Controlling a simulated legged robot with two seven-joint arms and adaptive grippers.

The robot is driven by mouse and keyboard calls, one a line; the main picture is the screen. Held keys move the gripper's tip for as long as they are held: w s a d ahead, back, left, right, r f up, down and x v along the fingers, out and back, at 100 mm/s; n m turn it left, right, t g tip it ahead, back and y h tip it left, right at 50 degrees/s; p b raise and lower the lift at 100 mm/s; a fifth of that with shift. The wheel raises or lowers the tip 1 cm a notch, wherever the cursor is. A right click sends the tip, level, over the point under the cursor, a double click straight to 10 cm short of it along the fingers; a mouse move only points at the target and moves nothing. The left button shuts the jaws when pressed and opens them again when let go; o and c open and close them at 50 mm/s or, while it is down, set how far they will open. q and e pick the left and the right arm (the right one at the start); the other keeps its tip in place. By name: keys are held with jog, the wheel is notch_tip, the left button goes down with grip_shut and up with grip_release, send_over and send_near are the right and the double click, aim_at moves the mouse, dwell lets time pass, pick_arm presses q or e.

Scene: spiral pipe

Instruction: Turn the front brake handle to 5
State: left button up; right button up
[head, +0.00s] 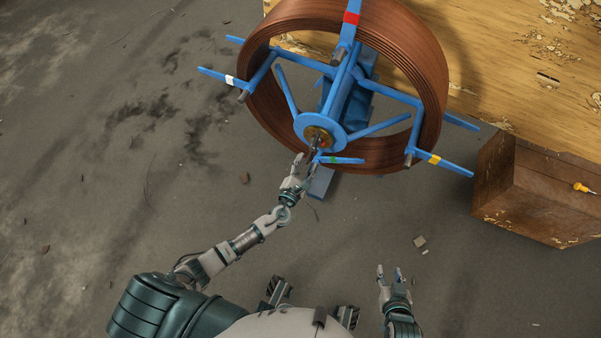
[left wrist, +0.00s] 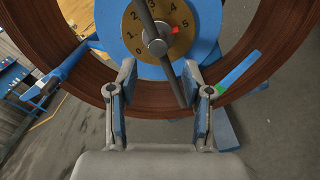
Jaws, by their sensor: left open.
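The front brake handle is a thin grey bar (left wrist: 168,66) across the yellow numbered dial (left wrist: 135,26) at the wheel's hub. A small red pointer (left wrist: 175,30) sits at the right of the hub; its exact reading is too small to tell. In the head view the dial (head: 318,137) is at the blue hub's centre. My left gripper (head: 306,164) is open just below the hub. In the left wrist view the handle's lower end lies between its fingers (left wrist: 160,76), close to the right finger; contact is unclear. My right gripper (head: 390,272) is open and empty, low and away from the wheel.
A coil of brown pipe (head: 433,80) surrounds the blue spokes. Blue arms with white (head: 230,80), red (head: 351,18), yellow (head: 434,159) and green marks stick out. A wooden table (head: 510,70) and brown box (head: 540,190) stand right.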

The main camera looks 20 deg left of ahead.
pick_arm(q)
jog(key=s, duration=0.5)
jog(key=shift+s+a, duration=0.1)
jog(key=shift+s, duration=0.1)
jog(key=s+a+f+n+g+y+p, duration=0.55)
jog(key=s+f+n, duration=0.55)
jog(key=n, duration=0.9)
jog(key=s+d+f+n+g+h+p, duration=0.1)
jog(key=s+f+n+g+p, duration=0.1)
jog(key=s+n, duration=0.5)
jog(key=s+d+f+n+g+h+p, duration=0.1)
jog(key=s+f+n+g+h+p, duration=0.1)
jog(key=s+f+n+g, duration=0.2)
jog(key=s+d+f+n+g+h+p, duration=0.1)
jog(key=s+f+n+g, duration=0.3)
jog(key=s+n, duration=0.6)
jog(key=s+g+h, duration=0.1)
jog(key=s, duration=0.3)
jog(key=shift+s+p, duration=0.15)
jog(key=shift+p, duration=0.25)
pick_arm(e)
jog(key=s+d+f+g+h, duration=0.1)
jog(key=s+d+f+g, duration=0.1)
jog(key=s+f+g, duration=0.2)
jog(key=s+d+f+g, duration=0.2)
jog(key=s+f+g, duration=0.2)
jog(key=s+f, duration=0.7)
notch_tip(320, 180, down, 8)
jog(key=shift+s+d+h, duration=0.2)
jog(key=shift+h, duration=0.2)
